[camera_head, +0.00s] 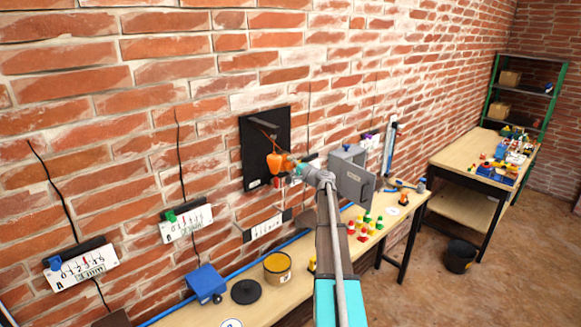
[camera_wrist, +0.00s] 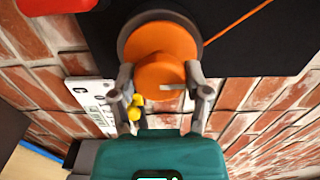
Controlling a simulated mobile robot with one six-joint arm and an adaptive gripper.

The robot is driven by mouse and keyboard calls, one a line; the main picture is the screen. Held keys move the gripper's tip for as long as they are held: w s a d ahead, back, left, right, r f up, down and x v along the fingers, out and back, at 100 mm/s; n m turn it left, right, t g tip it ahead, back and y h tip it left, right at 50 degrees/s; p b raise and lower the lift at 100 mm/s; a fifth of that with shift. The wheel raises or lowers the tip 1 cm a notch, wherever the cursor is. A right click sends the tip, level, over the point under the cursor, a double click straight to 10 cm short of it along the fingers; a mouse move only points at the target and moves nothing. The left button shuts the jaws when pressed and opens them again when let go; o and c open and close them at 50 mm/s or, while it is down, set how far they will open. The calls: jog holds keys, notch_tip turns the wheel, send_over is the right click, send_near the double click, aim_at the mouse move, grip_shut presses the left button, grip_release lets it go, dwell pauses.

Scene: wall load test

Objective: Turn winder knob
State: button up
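The winder knob (camera_wrist: 160,76) is a round orange knob in front of a larger orange disc with a dark rim, on a black wall board (camera_wrist: 240,35). An orange cord runs from it to the upper right in the wrist view. My gripper (camera_wrist: 161,75) has one finger on each side of the knob, and both fingertips appear to touch its sides. In the head view my gripper (camera_head: 291,168) is at the black board (camera_head: 252,150), beside an orange pear-shaped piece (camera_head: 274,162). My wrist partly hides the knob there.
A grey box with an open door (camera_head: 350,175) is on the wall just right of my arm. Below, a wooden bench (camera_head: 300,280) holds a yellow tin (camera_head: 277,267), a blue box (camera_head: 206,283) and small coloured pieces. White numbered plates (camera_head: 187,223) hang to the left.

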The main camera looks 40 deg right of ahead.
jog(key=o, duration=0.5)
jog(key=shift+c, duration=0.2)
jog(key=s+d, duration=0.1)
jog(key=s, duration=1.1)
dwell(0.5)
